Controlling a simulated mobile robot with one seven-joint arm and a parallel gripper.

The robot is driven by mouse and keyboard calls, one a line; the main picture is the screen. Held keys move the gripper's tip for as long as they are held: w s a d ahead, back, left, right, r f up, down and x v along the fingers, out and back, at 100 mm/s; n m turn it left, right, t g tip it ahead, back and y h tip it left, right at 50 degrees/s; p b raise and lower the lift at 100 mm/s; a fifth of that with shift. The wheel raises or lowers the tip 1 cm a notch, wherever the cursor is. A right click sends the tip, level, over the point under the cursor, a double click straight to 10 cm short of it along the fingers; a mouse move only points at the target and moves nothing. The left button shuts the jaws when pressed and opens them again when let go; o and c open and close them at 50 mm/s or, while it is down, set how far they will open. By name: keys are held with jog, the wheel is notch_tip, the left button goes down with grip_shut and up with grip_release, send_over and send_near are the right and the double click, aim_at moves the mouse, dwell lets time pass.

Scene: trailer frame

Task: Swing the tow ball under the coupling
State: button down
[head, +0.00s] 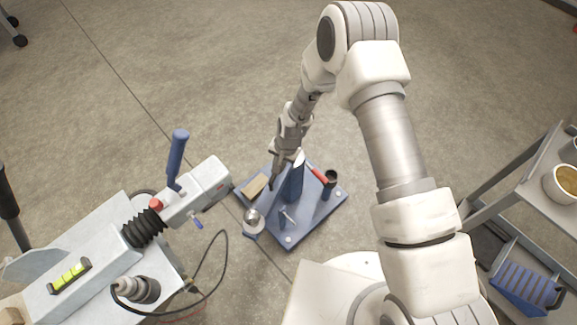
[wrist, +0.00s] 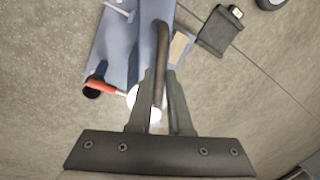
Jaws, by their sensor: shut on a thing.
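The silver tow ball (head: 253,215) sits at the front left of a blue stand with a flat base plate (head: 322,208). The pale grey coupling (head: 208,183) with its upright blue lever (head: 177,152) is to the ball's upper left, and the ball is visible beside it. My gripper (head: 275,182) is at the stand's blue post (head: 294,182), behind the ball. In the wrist view my gripper (wrist: 160,95) is shut on a dark bar (wrist: 161,40), which runs between the fingers. I cannot clearly see where the bar joins the stand.
On the base plate are a wooden block (head: 254,186), a red-handled tool (head: 317,174) and a dark cup (head: 331,180). A black cable (head: 226,257) loops beside the trailer frame (head: 85,285). A shelf cart (head: 500,195) stands at right.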

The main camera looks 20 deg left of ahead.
jog(key=a+m, duration=0.2)
jog(key=shift+w+a+t, duration=0.15)
jog(key=shift+a+t, duration=0.15)
jog(key=shift+a, duration=0.05)
jog(key=shift+w+a+m, duration=0.25)
jog(key=shift+a+m, duration=0.25)
jog(key=shift+m, duration=0.25)
jog(key=shift+w+a+m, duration=0.25)
jog(key=shift+a+m, duration=0.25)
jog(key=shift+m, duration=0.25)
jog(key=c, duration=0.8)
grip_release()
jog(key=shift+c, duration=0.2)
jog(key=p+v, duration=0.4)
jog(key=v, duration=1.3)
jog(key=shift+s+a+r+p, duration=0.15)
jog(key=shift+s+r+p, duration=0.1)
jog(key=shift+p, duration=0.15)
